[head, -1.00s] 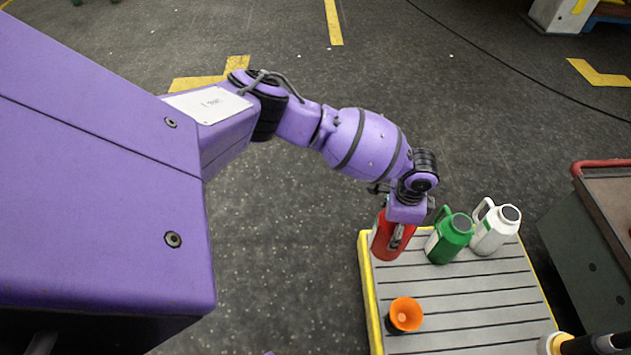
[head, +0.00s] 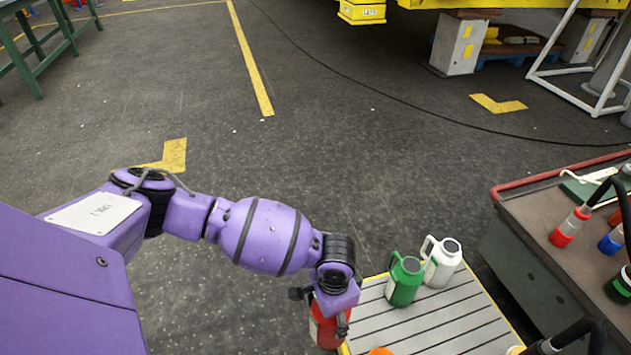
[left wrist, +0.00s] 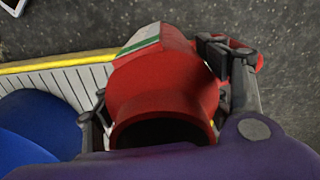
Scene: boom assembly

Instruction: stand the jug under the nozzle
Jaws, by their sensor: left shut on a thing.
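My left gripper (head: 335,312) is shut on a red jug (head: 322,332) beside the left edge of a slatted platform. In the left wrist view the gripper (left wrist: 165,95) has one finger on each side of the red jug (left wrist: 165,92), whose dark round mouth faces the camera. I cannot tell whether the jug touches the platform.
A green jug (head: 404,282) and a white jug (head: 441,263) stand on the slatted platform (head: 440,325). An orange funnel (head: 380,351) is cut off below. The bench (head: 530,220) has a red rail. A blue round thing (left wrist: 35,125) shows in the wrist view. The floor ahead is open.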

